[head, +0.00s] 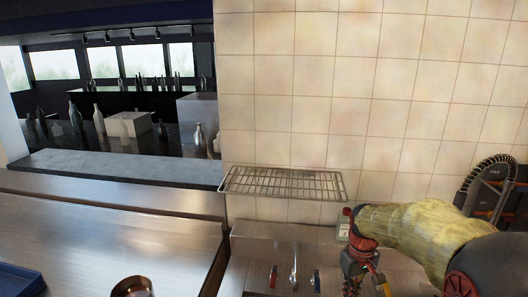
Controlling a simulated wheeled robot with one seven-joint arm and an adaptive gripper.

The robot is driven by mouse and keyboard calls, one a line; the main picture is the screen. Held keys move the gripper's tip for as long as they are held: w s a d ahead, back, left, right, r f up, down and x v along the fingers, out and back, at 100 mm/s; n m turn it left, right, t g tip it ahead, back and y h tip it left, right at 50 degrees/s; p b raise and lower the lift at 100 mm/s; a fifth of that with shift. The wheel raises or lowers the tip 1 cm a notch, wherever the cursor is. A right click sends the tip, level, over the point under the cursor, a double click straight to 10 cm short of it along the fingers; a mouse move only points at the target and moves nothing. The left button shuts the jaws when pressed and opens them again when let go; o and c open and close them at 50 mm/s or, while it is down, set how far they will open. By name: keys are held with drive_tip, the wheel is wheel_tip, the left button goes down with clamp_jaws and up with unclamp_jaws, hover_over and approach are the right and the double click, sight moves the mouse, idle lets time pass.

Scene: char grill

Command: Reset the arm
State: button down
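My arm enters from the right in the head view, in a yellowish sleeve with dark and red joints. My gripper (364,285) hangs at the lower right, in front of the metal counter below the tiled wall. Its fingertips are small and run toward the bottom edge of the picture, so I cannot tell whether it is open or shut. I see no object clearly held in it.
A wire rack (283,183) juts from the tiled wall (330,100), left of my arm. Below it are a red-handled, a silver and a blue-handled tap (316,280). A blue tray (20,281) and a copper-coloured round vessel (132,288) are at lower left.

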drive_tip(key=s+a+r+m+t+b, duration=0.1)
drive_tip(key=s+a+r+t+b, duration=0.1)
drive_tip(key=s, duration=0.6)
drive_tip(key=s+a+r+m+t+b, duration=0.1)
drive_tip(key=s+a+r+b, duration=0.1)
drive_tip(key=s, duration=0.6)
drive_tip(key=s+a+r+m+t+b, duration=0.1)
drive_tip(key=s+a+r+t+b, duration=0.1)
drive_tip(key=s, duration=0.7)
drive_tip(key=shift+t, duration=0.3)
